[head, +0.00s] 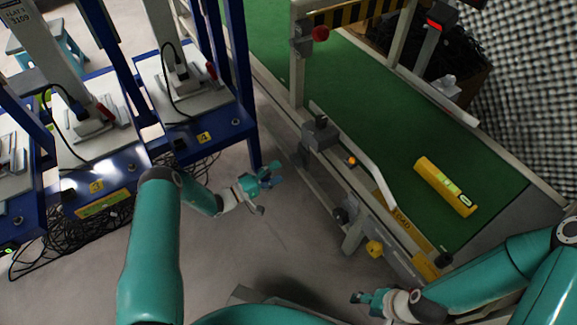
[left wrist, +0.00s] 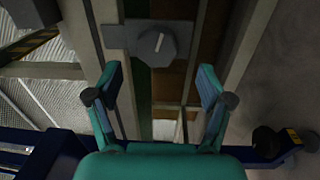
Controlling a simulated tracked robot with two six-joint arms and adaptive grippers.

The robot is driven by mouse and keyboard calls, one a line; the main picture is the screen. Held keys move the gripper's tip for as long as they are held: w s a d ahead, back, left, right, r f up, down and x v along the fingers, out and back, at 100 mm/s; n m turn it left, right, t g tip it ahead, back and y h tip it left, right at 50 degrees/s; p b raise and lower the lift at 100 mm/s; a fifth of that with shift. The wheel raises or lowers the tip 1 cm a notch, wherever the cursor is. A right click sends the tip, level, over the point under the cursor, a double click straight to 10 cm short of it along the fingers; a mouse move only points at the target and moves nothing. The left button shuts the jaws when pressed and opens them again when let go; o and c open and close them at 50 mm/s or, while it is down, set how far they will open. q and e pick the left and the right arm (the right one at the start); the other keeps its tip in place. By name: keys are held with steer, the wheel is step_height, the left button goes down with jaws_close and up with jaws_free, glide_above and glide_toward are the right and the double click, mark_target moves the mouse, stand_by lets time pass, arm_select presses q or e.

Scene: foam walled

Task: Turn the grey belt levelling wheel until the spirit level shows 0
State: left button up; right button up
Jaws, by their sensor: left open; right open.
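The yellow spirit level (head: 445,187) lies on the green belt (head: 350,110), towards its near end; its reading is too small to tell. A grey faceted knob with a pale line (left wrist: 157,43) sits on a grey plate in the left wrist view, ahead of my left gripper (left wrist: 160,82) and apart from it. In the head view a grey block (head: 320,135) and a dark round knob (head: 340,214) sit along the belt frame; I cannot tell which is that wheel. My left gripper (head: 270,178) is open and empty, left of the frame. My right gripper (head: 361,300) is open and empty at the bottom.
Blue-framed benches (head: 200,130) with cabled devices stand at left. Bare floor (head: 285,235) lies between my left gripper and the conveyor.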

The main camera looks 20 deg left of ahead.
mark_target(294, 162)
arm_select(q)
steer(key=v, duration=0.5)
steer(key=shift+d, duration=0.1)
steer(key=w+d+n+p, duration=0.1)
steer(key=w+d+n, duration=0.1)
steer(key=w+n, duration=0.1)
steer(key=w+d+n+y+p, duration=0.1)
steer(key=w+d+n, duration=0.2)
steer(key=n, duration=0.3)
steer(key=w+d+r+n, duration=0.1)
steer(key=w+d+n, duration=0.1)
steer(key=n, duration=0.3)
steer(key=shift+w+d+r+t+y+p, duration=0.1)
steer(key=shift+w+t+y+p, duration=0.1)
steer(key=shift+w, duration=0.15)
steer(key=shift+w+d+t+y+p, duration=0.1)
steer(key=shift+w+y+p, duration=0.1)
steer(key=shift+w, duration=0.15)
